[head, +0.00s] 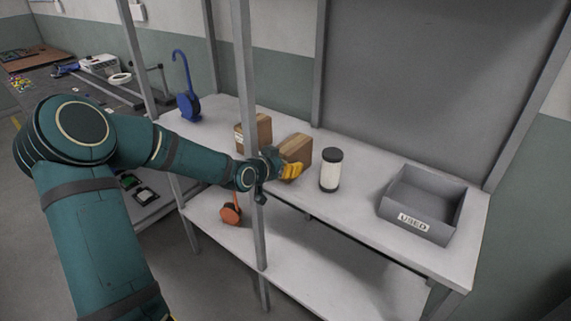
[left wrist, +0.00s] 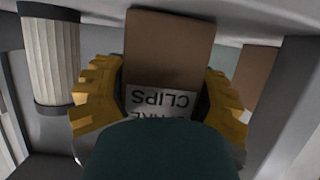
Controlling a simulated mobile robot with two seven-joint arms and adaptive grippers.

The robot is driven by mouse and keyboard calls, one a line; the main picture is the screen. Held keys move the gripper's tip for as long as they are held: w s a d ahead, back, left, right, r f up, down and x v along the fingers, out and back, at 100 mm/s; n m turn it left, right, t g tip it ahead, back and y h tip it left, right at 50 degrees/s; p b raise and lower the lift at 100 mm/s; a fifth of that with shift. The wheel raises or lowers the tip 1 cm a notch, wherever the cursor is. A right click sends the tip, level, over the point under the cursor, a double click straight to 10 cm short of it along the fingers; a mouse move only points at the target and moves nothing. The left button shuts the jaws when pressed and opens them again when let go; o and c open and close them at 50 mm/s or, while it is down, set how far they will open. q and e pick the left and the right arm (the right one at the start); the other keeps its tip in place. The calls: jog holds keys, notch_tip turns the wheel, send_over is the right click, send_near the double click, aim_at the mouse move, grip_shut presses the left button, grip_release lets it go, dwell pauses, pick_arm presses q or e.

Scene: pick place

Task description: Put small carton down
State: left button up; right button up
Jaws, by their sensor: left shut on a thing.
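A small brown carton (head: 297,148) is between the yellow fingers of my left gripper (head: 291,171), at the front of the upper shelf (head: 355,204). In the left wrist view both fingers of the gripper (left wrist: 160,105) press on the sides of the carton (left wrist: 168,42), whose white label reads "CLIPS" upside down. Whether its base touches the shelf I cannot tell. A second brown carton (head: 262,129) stands just behind and to the left, partly hidden by a post. My right gripper is not in view.
A white canister with black ends (head: 330,170) stands close to the right of the held carton. A grey bin marked "USED" (head: 418,223) is farther right. A grey post (head: 246,90) rises beside my left wrist. A blue item (head: 187,100) stands at the left end.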

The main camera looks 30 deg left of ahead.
pick_arm(q)
jog(key=o, duration=1.4)
jog(key=shift+f, duration=0.1)
